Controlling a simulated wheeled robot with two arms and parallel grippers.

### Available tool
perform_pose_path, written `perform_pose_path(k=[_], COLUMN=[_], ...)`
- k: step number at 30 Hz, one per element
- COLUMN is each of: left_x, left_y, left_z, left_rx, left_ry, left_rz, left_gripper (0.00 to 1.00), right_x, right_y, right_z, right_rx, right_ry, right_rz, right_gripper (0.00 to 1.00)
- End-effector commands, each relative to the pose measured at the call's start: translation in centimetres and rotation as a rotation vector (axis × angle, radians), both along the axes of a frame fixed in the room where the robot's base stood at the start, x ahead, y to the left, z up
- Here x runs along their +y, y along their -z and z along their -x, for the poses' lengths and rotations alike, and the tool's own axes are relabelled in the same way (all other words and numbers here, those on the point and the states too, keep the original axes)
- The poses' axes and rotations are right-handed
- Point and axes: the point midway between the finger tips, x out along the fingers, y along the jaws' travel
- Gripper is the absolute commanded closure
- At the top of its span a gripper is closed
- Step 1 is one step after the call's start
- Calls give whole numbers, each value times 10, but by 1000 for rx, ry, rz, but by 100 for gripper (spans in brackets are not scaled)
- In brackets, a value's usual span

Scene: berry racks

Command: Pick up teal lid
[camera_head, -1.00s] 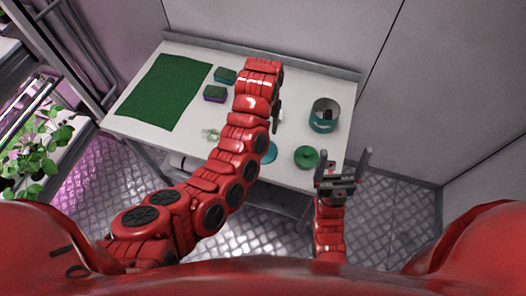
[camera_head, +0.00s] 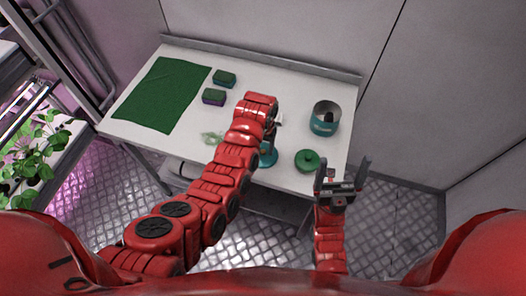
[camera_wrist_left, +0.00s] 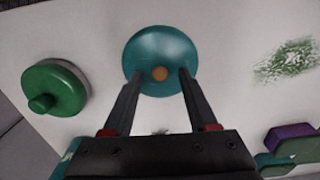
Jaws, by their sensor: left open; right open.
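The teal lid (camera_wrist_left: 160,52) is a round disc with a small orange-brown knob (camera_wrist_left: 160,74), lying on the white table in the left wrist view. In the head view only part of the teal lid (camera_head: 268,158) shows beside my left arm. My left gripper (camera_wrist_left: 158,80) is open above the lid, its two fingers reaching over the lid's near part on either side of the knob. I cannot tell whether they touch it. My right gripper (camera_head: 343,170) is open and empty in front of the table's right front edge.
A green lid with a knob (camera_head: 307,160) lies right of the teal lid. A teal pot (camera_head: 325,118) stands behind it. A wall closes the back.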

Motion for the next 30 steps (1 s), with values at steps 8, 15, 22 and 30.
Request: perform_pose_path(k=[8,15,22,30], left_x=[0,0,0,0], left_y=[9,9,9,9], left_z=[0,0,0,0], left_rx=[-1,-1,-1,-1], left_ry=[-2,-1,-1,-1], left_rz=[1,0,0,0], left_gripper=[41,63,100,100], right_x=[0,0,0,0], right_y=[-4,-3,-3,-3], right_z=[0,0,0,0], right_rx=[0,0,0,0], right_ry=[0,0,0,0], right_rz=[0,0,0,0], right_gripper=[9,9,9,9])
